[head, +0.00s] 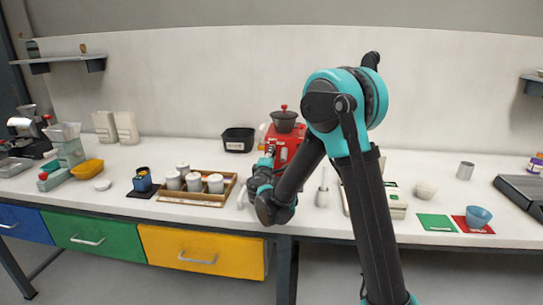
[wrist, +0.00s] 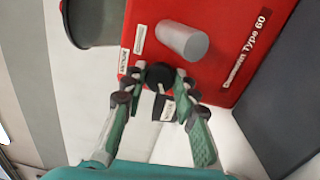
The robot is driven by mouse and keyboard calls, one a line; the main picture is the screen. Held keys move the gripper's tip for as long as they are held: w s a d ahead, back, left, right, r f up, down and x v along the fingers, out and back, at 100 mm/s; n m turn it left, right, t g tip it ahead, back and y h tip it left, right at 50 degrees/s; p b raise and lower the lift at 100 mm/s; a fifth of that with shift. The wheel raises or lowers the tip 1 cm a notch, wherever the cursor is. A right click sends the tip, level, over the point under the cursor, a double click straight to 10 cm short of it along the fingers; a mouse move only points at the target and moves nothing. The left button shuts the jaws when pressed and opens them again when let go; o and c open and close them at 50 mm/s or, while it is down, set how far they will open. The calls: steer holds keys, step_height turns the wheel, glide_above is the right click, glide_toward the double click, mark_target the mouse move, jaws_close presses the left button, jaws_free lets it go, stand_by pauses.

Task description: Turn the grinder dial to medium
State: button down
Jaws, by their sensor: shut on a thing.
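The red grinder (head: 292,135) stands on the counter with a dark hopper on top, and my arm partly hides it. In the wrist view its red front (wrist: 215,30) fills the upper middle, with a grey cylindrical spout (wrist: 183,41). The small black dial (wrist: 158,73) sits below the spout, and a pale mark on it points down. Small white labels surround the dial, too small to read surely. My gripper (wrist: 159,78) is shut on the dial, with one fingertip on each side. In the head view my gripper (head: 268,158) is at the grinder's front.
A wooden tray of white canisters (head: 227,194) stands to the left of my gripper. A black bin (head: 238,139) is behind, left of the grinder. A white scale (head: 393,200) and a small white bottle (head: 322,196) are to the right.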

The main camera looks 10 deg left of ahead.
stand_by(0.4)
steer(key=c, duration=1.4)
jaws_free()
steer(key=shift+c, duration=0.2)
steer(key=s, duration=1.2)
steer(key=shift+a+f, duration=0.3)
steer(key=shift+a, duration=0.1)
